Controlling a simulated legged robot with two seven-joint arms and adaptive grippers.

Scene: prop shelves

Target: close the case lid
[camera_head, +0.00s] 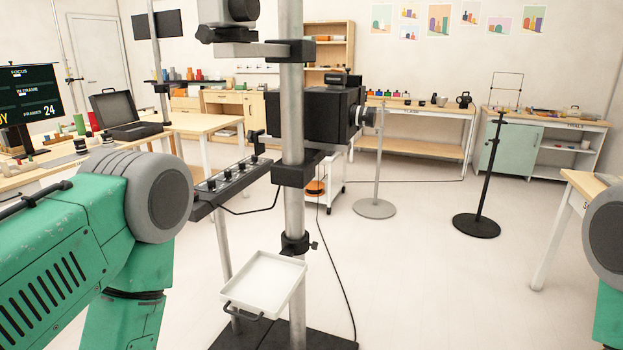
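A black case (137,130) stands on a wooden table at the left, beyond my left arm. Its lid (113,108) is open and raised, tilted up at the back left of the case base. My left arm is large in the left foreground, but its gripper is out of the frame. Only a piece of my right arm shows at the right edge, and its gripper is out of the frame too.
A camera stand with a black camera (318,115), metal posts and a white tray (267,282) stands close in front. A round-based stand (374,208) and a black stand (476,225) are to the right. Open floor (420,290) lies between them and the right table.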

